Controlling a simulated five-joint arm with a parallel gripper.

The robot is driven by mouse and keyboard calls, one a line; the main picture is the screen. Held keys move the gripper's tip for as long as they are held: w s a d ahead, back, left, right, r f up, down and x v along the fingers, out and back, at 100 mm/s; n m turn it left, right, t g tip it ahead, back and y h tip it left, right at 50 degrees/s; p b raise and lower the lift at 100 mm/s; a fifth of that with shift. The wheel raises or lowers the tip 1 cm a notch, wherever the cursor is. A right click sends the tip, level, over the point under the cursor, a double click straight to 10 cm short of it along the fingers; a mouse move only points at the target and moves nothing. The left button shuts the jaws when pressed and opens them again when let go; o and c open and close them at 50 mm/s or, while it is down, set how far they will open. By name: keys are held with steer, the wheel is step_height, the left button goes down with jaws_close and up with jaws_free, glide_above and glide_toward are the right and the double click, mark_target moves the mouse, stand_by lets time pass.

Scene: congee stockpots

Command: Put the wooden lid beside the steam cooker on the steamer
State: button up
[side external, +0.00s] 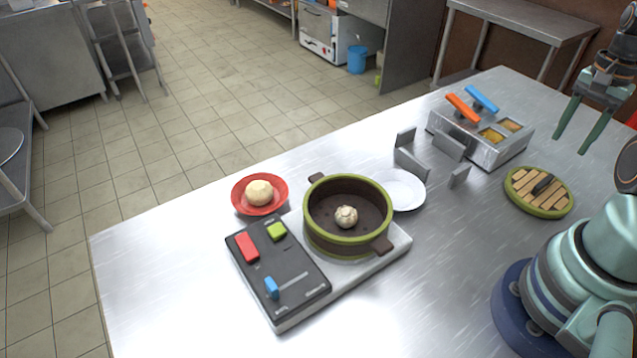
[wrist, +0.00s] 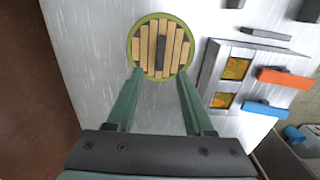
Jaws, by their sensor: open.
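The wooden lid (side external: 522,186) lies flat on the steel table at the right, a round slatted disc with a green rim and a dark bar handle. It also shows in the wrist view (wrist: 149,58), ahead of the fingertips. My gripper (side external: 581,140) is open and empty, raised above the table on the far side of the lid. In the wrist view my gripper (wrist: 160,76) has its fingers apart, with the lid beyond them. The steamer (side external: 316,231) is a green-rimmed round pot with two brown handles, uncovered on the cooker (side external: 395,246). A pale bun (side external: 346,217) sits inside.
A black control panel (side external: 290,287) with coloured pieces adjoins the steamer. A red bowl (side external: 241,202) holds a pale ball. A white plate (side external: 407,189), grey upright brackets (side external: 411,159) and a metal condiment box (side external: 486,151) stand behind. The table's front middle is clear.

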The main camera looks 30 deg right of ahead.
glide_above(545, 181)
steer(key=f, duration=0.5)
steer(key=shift+s+a+f, duration=0.1)
steer(key=shift+a+f, duration=0.05)
steer(key=shift+a, duration=0.1)
steer(key=shift+d+f, duration=0.15)
steer(key=shift+f, duration=1.35)
steer(key=shift+d+f, duration=0.1)
steer(key=shift+f, duration=1.4)
jaws_close()
